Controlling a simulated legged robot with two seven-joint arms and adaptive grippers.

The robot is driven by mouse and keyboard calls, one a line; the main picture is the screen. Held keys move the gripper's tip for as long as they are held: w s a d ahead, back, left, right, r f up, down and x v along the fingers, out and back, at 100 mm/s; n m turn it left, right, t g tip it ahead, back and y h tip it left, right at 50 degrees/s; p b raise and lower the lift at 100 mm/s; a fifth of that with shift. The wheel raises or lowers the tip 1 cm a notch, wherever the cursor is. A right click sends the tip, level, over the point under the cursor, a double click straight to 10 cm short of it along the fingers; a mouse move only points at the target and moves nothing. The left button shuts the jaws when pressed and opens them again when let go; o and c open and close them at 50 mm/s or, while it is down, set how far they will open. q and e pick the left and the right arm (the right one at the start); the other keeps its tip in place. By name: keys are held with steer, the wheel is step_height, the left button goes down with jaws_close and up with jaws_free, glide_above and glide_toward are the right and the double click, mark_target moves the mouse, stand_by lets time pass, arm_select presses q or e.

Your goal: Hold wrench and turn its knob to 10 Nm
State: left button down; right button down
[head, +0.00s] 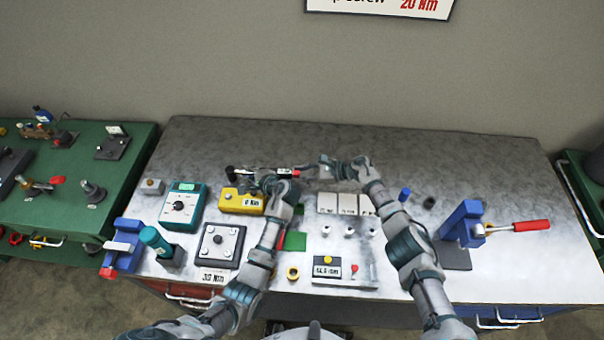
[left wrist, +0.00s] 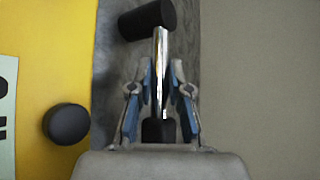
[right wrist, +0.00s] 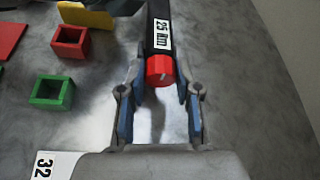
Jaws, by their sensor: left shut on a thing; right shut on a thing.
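The wrench lies level above the back of the table, with its black head (head: 231,172) at the left. In the left wrist view, my left gripper (left wrist: 161,75) is shut on its shiny metal shaft (left wrist: 158,85), just below the black head (left wrist: 147,18). In the right wrist view, the black handle has a white label (right wrist: 162,33) that seems to read 25 Nm. The red knob (right wrist: 160,70) at the handle's end sits between the fingers of my right gripper (right wrist: 160,78), which is shut on it.
A yellow box (head: 240,201) marked 0 Nm stands just in front of the wrench. Red and green square frames (right wrist: 52,92) lie beside my right gripper. A blue vise (head: 463,224) with a red-handled tool (head: 530,226) stands at the right. The back of the table is clear.

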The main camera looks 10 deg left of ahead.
steer(key=c, duration=0.8)
jaws_free()
steer(key=v, duration=1.2)
steer(key=shift+w+f, duration=0.1)
steer(key=shift+w, duration=0.1)
